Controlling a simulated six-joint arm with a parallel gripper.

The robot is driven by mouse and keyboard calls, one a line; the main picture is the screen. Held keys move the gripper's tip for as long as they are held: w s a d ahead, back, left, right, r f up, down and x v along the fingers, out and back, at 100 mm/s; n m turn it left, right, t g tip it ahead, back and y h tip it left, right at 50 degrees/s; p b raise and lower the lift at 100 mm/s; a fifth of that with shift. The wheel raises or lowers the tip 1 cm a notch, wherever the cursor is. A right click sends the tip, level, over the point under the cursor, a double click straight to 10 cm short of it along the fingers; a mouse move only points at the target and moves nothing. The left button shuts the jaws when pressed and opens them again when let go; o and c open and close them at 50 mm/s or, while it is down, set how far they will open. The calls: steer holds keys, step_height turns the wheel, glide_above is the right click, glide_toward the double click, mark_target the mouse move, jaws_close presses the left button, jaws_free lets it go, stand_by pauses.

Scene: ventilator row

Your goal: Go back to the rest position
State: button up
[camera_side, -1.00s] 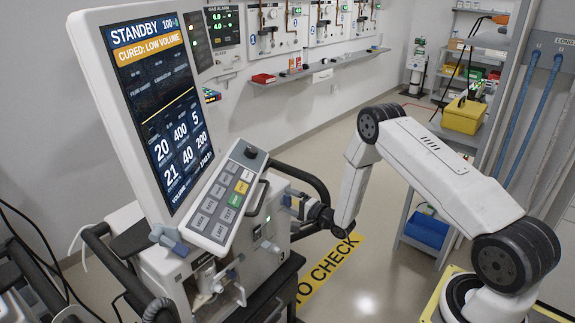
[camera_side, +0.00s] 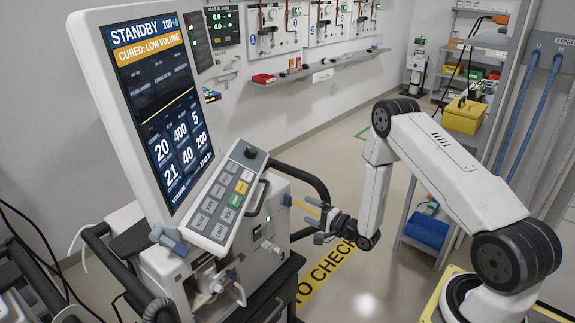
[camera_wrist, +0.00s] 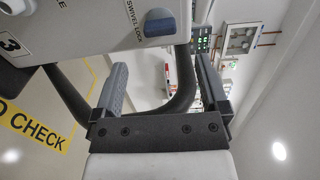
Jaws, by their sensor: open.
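My gripper (camera_side: 312,212) is to the right of the ventilator (camera_side: 262,225), in front of its side and near its black handle rail (camera_side: 312,180). In the wrist view my gripper (camera_wrist: 160,80) shows two fingers spread apart with nothing between them. The rail (camera_wrist: 180,100) curves behind the fingers in that view. The ventilator's screen (camera_side: 158,110) reads STANDBY and CURED: LOW VOLUME. Its keypad (camera_side: 226,198) sits below the screen. In the wrist view the ventilator body (camera_wrist: 90,30) with a blue swivel lock knob (camera_wrist: 158,22) is at the top left.
A yellow floor marking (camera_side: 325,275) lies below my gripper. A wall shelf (camera_side: 320,67) runs along the back. A storage rack (camera_side: 480,130) with a yellow bin (camera_side: 464,116) and a blue bin (camera_side: 428,230) stands at the right. The floor between ventilator and rack is open.

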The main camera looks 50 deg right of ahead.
steer(key=shift+s, duration=0.2)
steer(key=shift+r, duration=0.1)
steer(key=a+r+n+g+h, duration=0.2)
steer(key=a+r+n+g, duration=0.45)
steer(key=n, duration=0.25)
steer(key=s+a+r+n+g, duration=0.3)
steer(key=s+a+n+g, duration=0.1)
steer(key=s, duration=0.4)
steer(key=s+a+r+n+g, duration=0.4)
steer(key=s+g, duration=0.1)
steer(key=s, duration=0.4)
steer(key=shift+s+y, duration=0.25)
steer(key=shift+y, duration=0.15)
